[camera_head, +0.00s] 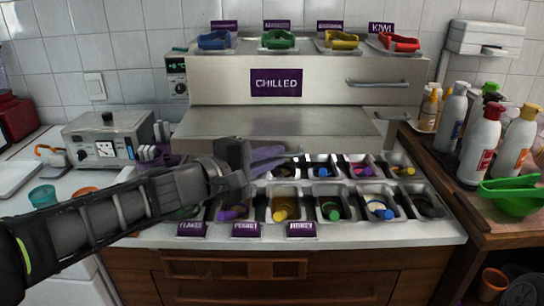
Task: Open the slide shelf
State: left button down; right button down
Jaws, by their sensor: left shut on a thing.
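The steel chilled unit (220,85) stands at the back with a purple CHILLED label on its front. An upper bar handle (374,83) is on its right side, and a lower handle (392,115) sits below it. A flat steel surface (275,122) lies in front of the unit. My left gripper (243,160) is over the left part of the topping bins, in front of that surface and apart from both handles. It is shut on a purple thing (268,160) that sticks out to the right; its exact shape is unclear. My right gripper is not in view.
Two rows of topping bins (361,208) with coloured scoops fill the counter front. Coloured scoops in trays (278,40) stand on top of the unit. Bottles (480,140) and a green bowl (516,197) crowd the right side. A grey machine (105,140) stands left.

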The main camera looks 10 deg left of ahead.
pick_arm(q)
jog(key=c, duration=1.5)
grip_release()
jog(key=shift+a, duration=0.1)
jog(key=v, duration=0.7)
jog(key=shift+s+a, duration=0.15)
jog(key=shift+s, duration=0.2)
